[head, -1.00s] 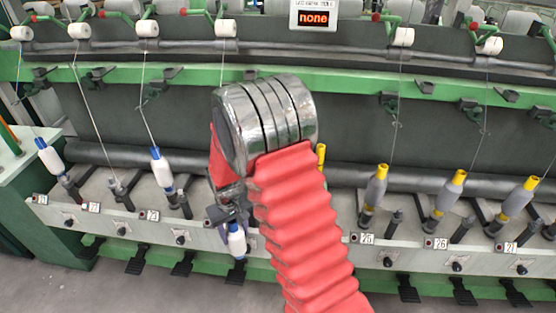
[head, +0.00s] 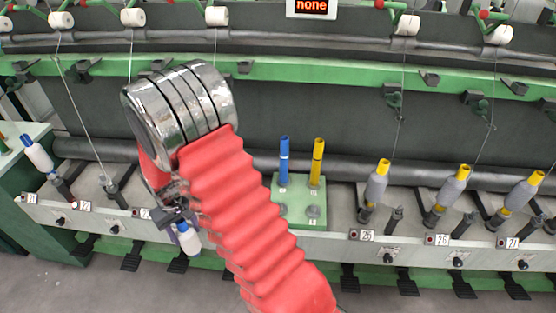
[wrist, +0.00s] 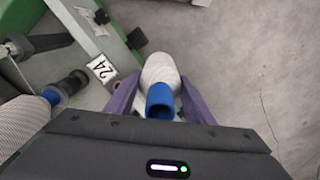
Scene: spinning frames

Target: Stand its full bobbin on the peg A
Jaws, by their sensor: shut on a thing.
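My gripper (head: 176,214) hangs in front of the machine's left half. It is shut on a white bobbin with a blue tube (head: 187,238), held below it. In the wrist view the bobbin (wrist: 160,70) sits between the two purple fingers (wrist: 158,100), its blue tube end facing the camera. A green peg board (head: 299,190) stands to the right of my arm. It carries a blue tube (head: 284,162), a yellow tube (head: 317,163) and two low grey stubs (head: 281,211) in front. Its labels are too small to read, so I cannot tell which is peg A.
Grey bobbins on yellow tubes (head: 377,183) stand on spindles at the right. A white bobbin (head: 37,152) leans at the far left; another white bobbin (wrist: 22,118) is beside my gripper in the wrist view. A sign (head: 311,7) reads "none". Grey floor lies in front.

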